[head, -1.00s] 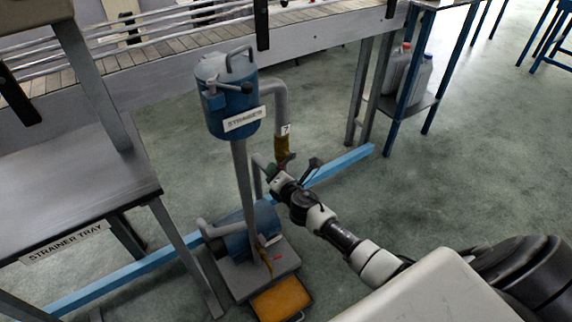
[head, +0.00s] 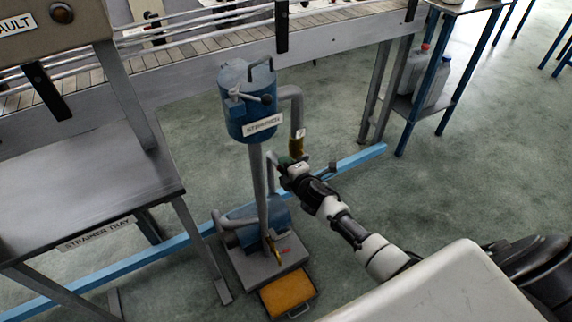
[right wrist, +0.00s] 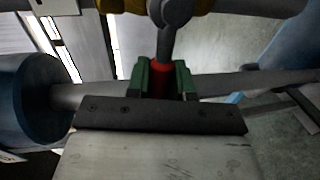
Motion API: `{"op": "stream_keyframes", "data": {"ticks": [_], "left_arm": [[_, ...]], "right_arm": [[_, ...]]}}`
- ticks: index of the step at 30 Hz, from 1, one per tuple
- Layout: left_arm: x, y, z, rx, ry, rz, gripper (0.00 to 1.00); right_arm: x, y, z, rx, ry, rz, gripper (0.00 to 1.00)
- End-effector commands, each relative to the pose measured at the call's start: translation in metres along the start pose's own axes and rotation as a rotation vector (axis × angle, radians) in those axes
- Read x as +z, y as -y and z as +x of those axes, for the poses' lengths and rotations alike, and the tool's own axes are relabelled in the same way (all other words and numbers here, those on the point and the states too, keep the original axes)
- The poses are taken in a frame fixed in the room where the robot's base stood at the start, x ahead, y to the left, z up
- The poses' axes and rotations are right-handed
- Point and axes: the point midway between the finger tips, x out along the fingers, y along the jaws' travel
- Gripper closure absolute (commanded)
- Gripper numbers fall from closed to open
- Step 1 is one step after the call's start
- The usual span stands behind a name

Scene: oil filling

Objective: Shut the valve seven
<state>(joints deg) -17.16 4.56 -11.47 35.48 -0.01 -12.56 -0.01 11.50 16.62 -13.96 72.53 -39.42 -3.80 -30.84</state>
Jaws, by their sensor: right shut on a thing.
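Valve seven is the brass-yellow valve body (head: 296,146) under a small white "7" tag (head: 299,133), on the grey pipe right of the blue strainer. My right gripper (head: 287,162) is just below and left of this body. In the right wrist view, my green-fingered gripper (right wrist: 166,80) is shut on the red end of the valve handle (right wrist: 161,70). A grey stem (right wrist: 167,40) runs from the handle up to the yellow body at the top edge. The fingers hide part of the handle. My left gripper is not in view.
The blue strainer (head: 248,105) stands on a post left of the valve. A blue pump (head: 266,217) sits on the base below, with an orange tray (head: 288,292) in front. The strainer tray table (head: 80,190) is at left. A conveyor (head: 330,45) runs behind.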

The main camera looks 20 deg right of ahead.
Motion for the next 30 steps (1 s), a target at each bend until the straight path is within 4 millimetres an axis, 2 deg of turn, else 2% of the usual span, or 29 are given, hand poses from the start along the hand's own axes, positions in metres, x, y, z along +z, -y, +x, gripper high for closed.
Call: {"op": "stream_keyframes", "data": {"ticks": [13, 14, 18, 26, 30], "left_arm": [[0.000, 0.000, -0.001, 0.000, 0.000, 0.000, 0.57], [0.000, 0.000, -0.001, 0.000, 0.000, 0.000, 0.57], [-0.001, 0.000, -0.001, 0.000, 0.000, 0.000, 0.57], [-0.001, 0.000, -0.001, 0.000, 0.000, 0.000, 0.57], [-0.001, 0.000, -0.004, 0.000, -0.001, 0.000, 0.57]], "right_arm": [[0.000, -0.001, 0.000, 0.001, -0.003, 0.021, 1.00], [0.000, -0.001, 0.000, 0.002, -0.003, 0.021, 0.75], [0.000, -0.001, 0.000, 0.002, -0.003, 0.018, 0.53], [0.000, -0.001, 0.000, 0.001, -0.002, 0.013, 0.53], [0.000, 0.000, -0.010, -0.001, -0.002, 0.013, 0.53]]}}
